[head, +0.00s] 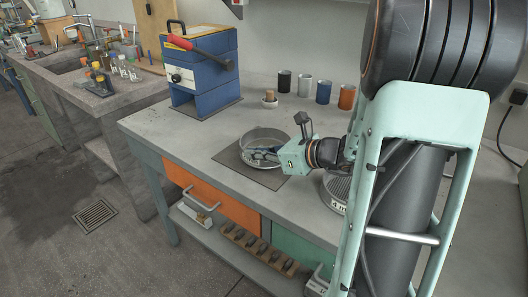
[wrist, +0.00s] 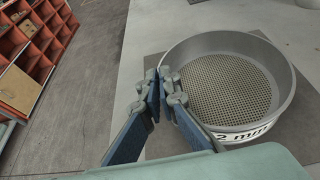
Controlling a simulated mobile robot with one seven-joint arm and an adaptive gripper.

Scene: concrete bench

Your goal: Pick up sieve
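The sieve (head: 265,136) is a round, shallow metal pan with a mesh floor, on a dark square mat on the bench. In the wrist view the sieve (wrist: 236,92) shows its mesh and a "2 mm" label on its near wall. My gripper (head: 262,153) reaches in from the right in the head view.
A second sieve marked "4 m" (head: 336,189) is partly hidden behind my arm. A blue box-like machine with a red handle (head: 201,62) stands at the left. Several cups (head: 323,92) and a small jar (head: 270,97) stand behind. The bench front left of the mat is clear.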

